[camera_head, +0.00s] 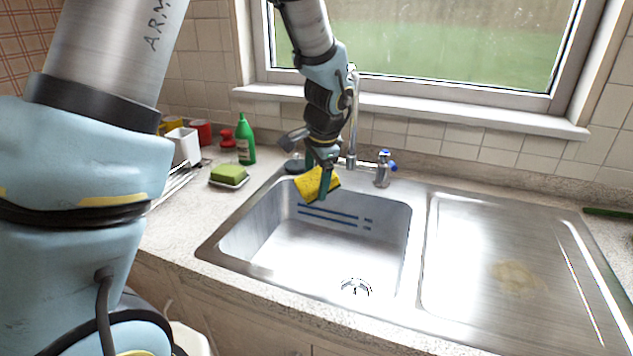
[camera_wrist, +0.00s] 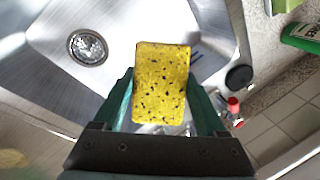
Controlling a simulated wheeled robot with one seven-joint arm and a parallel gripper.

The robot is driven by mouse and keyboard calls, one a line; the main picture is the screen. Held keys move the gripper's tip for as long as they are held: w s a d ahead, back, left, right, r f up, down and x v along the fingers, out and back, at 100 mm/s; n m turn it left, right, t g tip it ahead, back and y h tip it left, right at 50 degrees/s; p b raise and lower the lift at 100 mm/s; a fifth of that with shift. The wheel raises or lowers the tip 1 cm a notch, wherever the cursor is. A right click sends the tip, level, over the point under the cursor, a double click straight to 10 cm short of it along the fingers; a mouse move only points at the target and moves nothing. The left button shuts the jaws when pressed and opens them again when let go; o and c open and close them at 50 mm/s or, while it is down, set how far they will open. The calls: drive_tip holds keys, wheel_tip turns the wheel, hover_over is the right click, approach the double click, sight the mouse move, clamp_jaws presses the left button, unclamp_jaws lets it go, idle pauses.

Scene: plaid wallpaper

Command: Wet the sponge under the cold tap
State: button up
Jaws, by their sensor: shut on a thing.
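The yellow sponge (camera_head: 311,184) with dark specks is held between the green fingers of my gripper (camera_head: 325,178). It hangs over the back left part of the sink basin (camera_head: 365,244). In the wrist view the sponge (camera_wrist: 161,84) sits between both fingers of the gripper (camera_wrist: 160,95). The tall chrome spout (camera_head: 352,115) rises just behind and right of my gripper, partly hidden by the arm. The tap with a blue-marked handle (camera_head: 384,167) stands right of the spout. A red-topped tap (camera_wrist: 234,105) shows in the wrist view. No running water is visible.
A green sponge on a dish (camera_head: 229,176), a green bottle (camera_head: 245,140), mugs and a rack stand on the counter left. The drainboard (camera_head: 510,255) at right is clear except for a brown stain. The window sill (camera_head: 420,105) runs behind the sink.

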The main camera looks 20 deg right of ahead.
drive_tip(key=s+a+b, duration=0.1)
drive_tip(key=s+a, duration=0.4)
drive_tip(key=a, duration=0.1)
drive_tip(key=shift+a+b, duration=0.15)
drive_tip(key=shift+b, duration=0.2)
idle(0.3)
idle(1.2)
drive_tip(key=s+a+r+p, duration=0.2)
drive_tip(key=s+a+r, duration=0.1)
drive_tip(key=a+r, duration=0.1)
idle(0.5)
idle(0.5)
